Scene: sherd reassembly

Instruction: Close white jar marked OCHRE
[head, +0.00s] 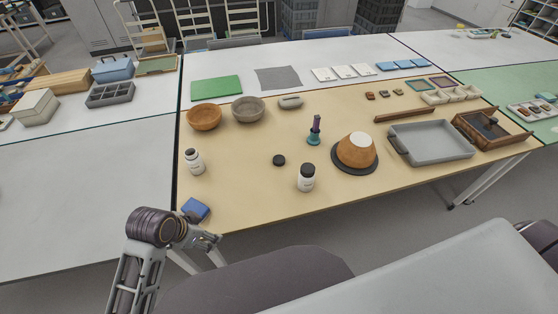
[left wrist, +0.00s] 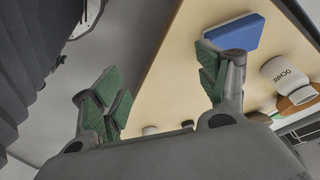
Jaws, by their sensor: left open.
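A white jar marked OCHRE (left wrist: 284,74) shows in the left wrist view beside a blue block. From its place by that block, it appears to be the left white jar (head: 194,163) in the head view, upright near the table's left edge, its top dark and small. A loose black lid (head: 279,160) lies on the table to its right. My left gripper (head: 207,241) is off the table's front left corner, below the blue block. In the left wrist view its green-padded fingers (left wrist: 160,88) are wide apart with nothing between them. My right gripper is out of view.
The blue block (head: 196,209) lies at the front left corner. Another white jar (head: 306,178) with a black lid stands near the front edge. Two bowls (head: 204,117) (head: 248,109) stand behind. A teal-based tool (head: 314,136) stands mid-table. Bare table surrounds the loose lid.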

